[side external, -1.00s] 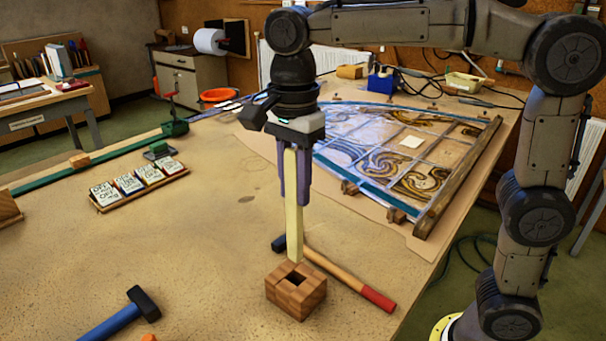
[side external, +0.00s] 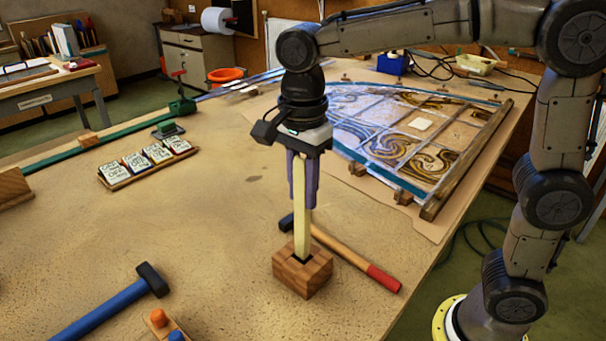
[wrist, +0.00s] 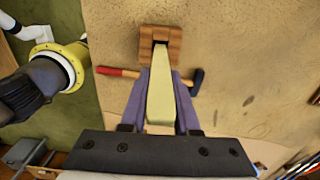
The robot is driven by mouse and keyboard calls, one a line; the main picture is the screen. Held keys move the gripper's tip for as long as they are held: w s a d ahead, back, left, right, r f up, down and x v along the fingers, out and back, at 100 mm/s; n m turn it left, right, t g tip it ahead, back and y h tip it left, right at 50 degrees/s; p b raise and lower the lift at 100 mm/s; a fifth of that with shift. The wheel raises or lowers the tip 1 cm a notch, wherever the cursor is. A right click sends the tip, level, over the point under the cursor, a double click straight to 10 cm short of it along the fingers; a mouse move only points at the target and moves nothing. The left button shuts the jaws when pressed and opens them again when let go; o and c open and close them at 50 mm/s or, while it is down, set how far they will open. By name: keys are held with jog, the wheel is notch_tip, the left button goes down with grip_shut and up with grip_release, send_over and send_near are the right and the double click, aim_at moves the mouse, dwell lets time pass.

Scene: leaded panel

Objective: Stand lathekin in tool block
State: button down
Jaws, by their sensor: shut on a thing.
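The lathekin (side external: 302,226) is a long, pale yellow bar, held upright. It also shows in the wrist view (wrist: 160,95). My gripper (side external: 303,192) is shut on its upper part, with a purple finger on each side. The tool block (side external: 302,275) is a brown wooden cube with a square hole in its top, on the bench below my gripper. The lathekin's lower end meets the block's top at the hole and seems to be inside it; how deep is hidden. In the wrist view the block (wrist: 160,36) lies at the lathekin's far end.
A hammer with a red-ended wooden handle (side external: 350,256) lies just behind the block. A blue-handled hammer (side external: 110,305) lies at front left. The leaded panel (side external: 400,140) is behind, right. A rack of labelled packets (side external: 145,162) stands left. Bench left of the block is clear.

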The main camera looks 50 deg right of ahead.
aim_at(303, 210)
jog(key=shift+f, duration=2.2)
jog(key=c, duration=0.6)
grip_release()
